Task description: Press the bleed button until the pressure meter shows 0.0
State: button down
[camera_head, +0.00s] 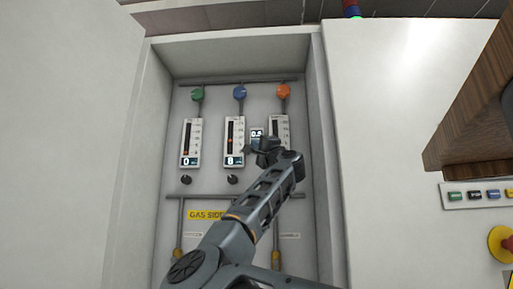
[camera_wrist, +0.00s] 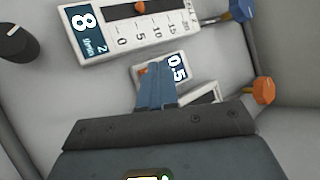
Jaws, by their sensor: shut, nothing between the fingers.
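The pressure meter (camera_wrist: 177,66) is a small white panel with a dark display that reads 0.5 in the wrist view. In the head view the meter (camera_head: 257,132) sits between the middle and right flow gauges, its digits too small to read surely. My gripper (camera_wrist: 158,72) is shut and empty, its blue-grey fingertips over the left part of the meter panel. In the head view my gripper (camera_head: 262,146) is just below the display. I see no bleed button; the fingers may cover it. Contact with the panel cannot be told.
The recessed cabinet holds a left gauge (camera_head: 190,145), a middle gauge (camera_wrist: 128,30) reading 8 and a partly hidden right gauge (camera_head: 279,127). Green (camera_head: 197,94), blue (camera_head: 240,92) and orange (camera_head: 283,91) knobs stick out above. A black knob (camera_head: 186,180) sits lower left. A wooden piece (camera_head: 480,115) overhangs right.

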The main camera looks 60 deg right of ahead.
jog(key=shift+d, duration=0.15)
jog(key=shift+w+d, duration=0.15)
jog(key=shift+d, duration=0.05)
jog(key=shift+w+d+p, duration=0.15)
jog(key=shift+d+p, duration=0.2)
jog(key=shift+d, duration=0.05)
dwell(0.7)
jog(key=shift+a, duration=0.2)
jog(key=shift+s+a, duration=0.3)
jog(key=shift+a, duration=0.25)
jog(key=a, duration=0.1)
jog(key=s+a+b, duration=0.1)
jog(key=a, duration=0.1)
jog(key=s+a+b, duration=0.1)
jog(key=shift+a, duration=0.35)
dwell(1.0)
